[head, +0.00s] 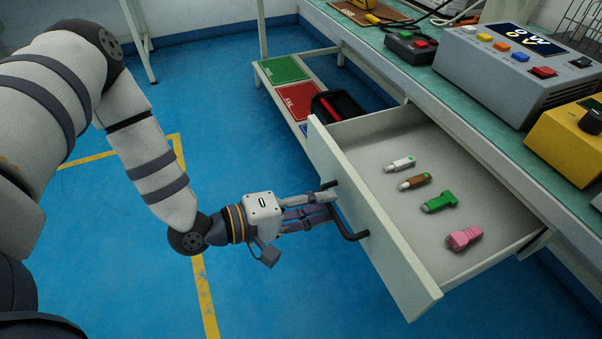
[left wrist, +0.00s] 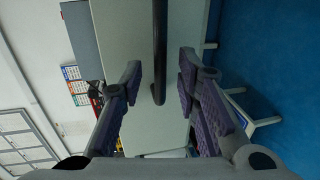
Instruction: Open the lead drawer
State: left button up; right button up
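The lead drawer (head: 365,215) is pulled well out from under the bench, its inside in plain view. Its black bar handle (head: 352,236) is on the pale front panel. In the drawer lie a white lead piece (head: 400,164), a brown one (head: 415,182), a green one (head: 440,202) and a pink one (head: 464,238). My left gripper (head: 332,202) is at the handle. In the left wrist view, its fingers (left wrist: 160,78) are apart, with the handle bar (left wrist: 160,45) between them and a gap on each side. My right gripper is out of view.
The green bench top (head: 400,75) holds a grey device with colored buttons (head: 515,65), a yellow box (head: 570,135) and a small dark button box (head: 410,46). A low shelf with colored mats (head: 283,69) stands behind the drawer.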

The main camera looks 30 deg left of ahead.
pick_arm(q)
jog(key=v, duration=1)
jog(key=shift+d, duration=0.1)
jog(key=s+d+f+m+g+y+p, duration=0.1)
jog(key=s+f+m+g+y+p, duration=0.2)
jog(key=s+f+g, duration=0.4)
jog(key=s+d+f+m+g+y+p, duration=0.2)
jog(key=s+f+m+g+y, duration=0.15)
jog(key=s, duration=0.55)
jog(key=s+a+m+g+y, duration=0.2)
jog(key=s+m+g, duration=0.2)
jog(key=s, duration=0.6)
jog(key=shift+s+a+r+g+y, duration=0.2)
jog(key=shift+s+a+g+y, duration=0.1)
jog(key=shift+s+g+y, duration=0.1)
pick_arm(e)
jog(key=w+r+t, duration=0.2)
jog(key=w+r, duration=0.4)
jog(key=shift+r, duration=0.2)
pick_arm(q)
jog(key=shift+w, duration=0.1)
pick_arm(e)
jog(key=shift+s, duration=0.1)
